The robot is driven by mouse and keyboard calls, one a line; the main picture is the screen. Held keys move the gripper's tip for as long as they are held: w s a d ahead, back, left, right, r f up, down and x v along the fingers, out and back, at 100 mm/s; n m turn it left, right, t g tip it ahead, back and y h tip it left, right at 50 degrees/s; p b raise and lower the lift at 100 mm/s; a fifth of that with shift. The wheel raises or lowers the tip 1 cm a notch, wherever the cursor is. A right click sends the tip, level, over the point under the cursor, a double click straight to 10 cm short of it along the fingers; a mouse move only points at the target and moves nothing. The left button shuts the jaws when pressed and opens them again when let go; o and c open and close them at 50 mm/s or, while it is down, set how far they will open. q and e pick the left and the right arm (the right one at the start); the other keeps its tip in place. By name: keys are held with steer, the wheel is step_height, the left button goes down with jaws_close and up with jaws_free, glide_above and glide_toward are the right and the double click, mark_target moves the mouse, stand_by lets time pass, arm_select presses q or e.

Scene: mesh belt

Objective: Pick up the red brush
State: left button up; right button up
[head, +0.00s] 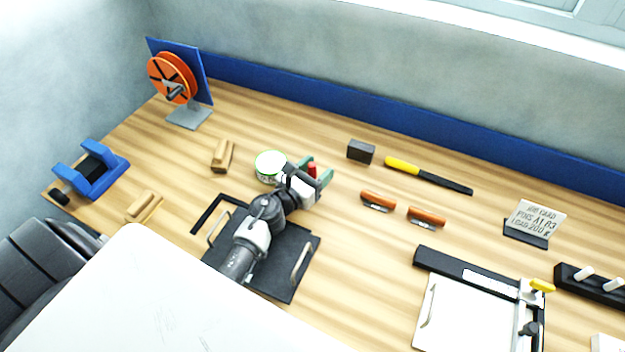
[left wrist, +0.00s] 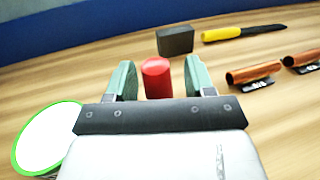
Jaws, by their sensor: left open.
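The red brush (head: 312,169) shows only as a small red upright piece between the green fingers of my left gripper (head: 316,172) in the head view. In the left wrist view the red brush (left wrist: 157,78) is a short red cylinder standing on the wooden bench. My left gripper (left wrist: 158,80) is open, with one finger on each side of the red cylinder. Gaps show between the fingers and its sides. Its lower part is hidden by the gripper body, and I see no bristles. My right gripper is in neither view.
A white round tin with a green rim (head: 270,166) stands close to the left of the gripper. A dark block (head: 361,151) and a yellow-handled tool (head: 428,175) lie behind. Two orange-brown handled pieces (head: 378,200) are to the right. A black tray (head: 283,287) lies under my arm.

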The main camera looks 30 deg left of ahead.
arm_select(q)
steer(key=shift+w, duration=0.15)
steer(key=shift+c, duration=0.3)
jaws_close()
steer(key=shift+r, duration=0.15)
steer(key=shift+r+p, duration=0.3)
steer(key=shift+r, duration=0.1)
step_height(320, 180, up, 9)
steer(key=p, duration=0.6)
steer(key=shift+p, duration=0.4)
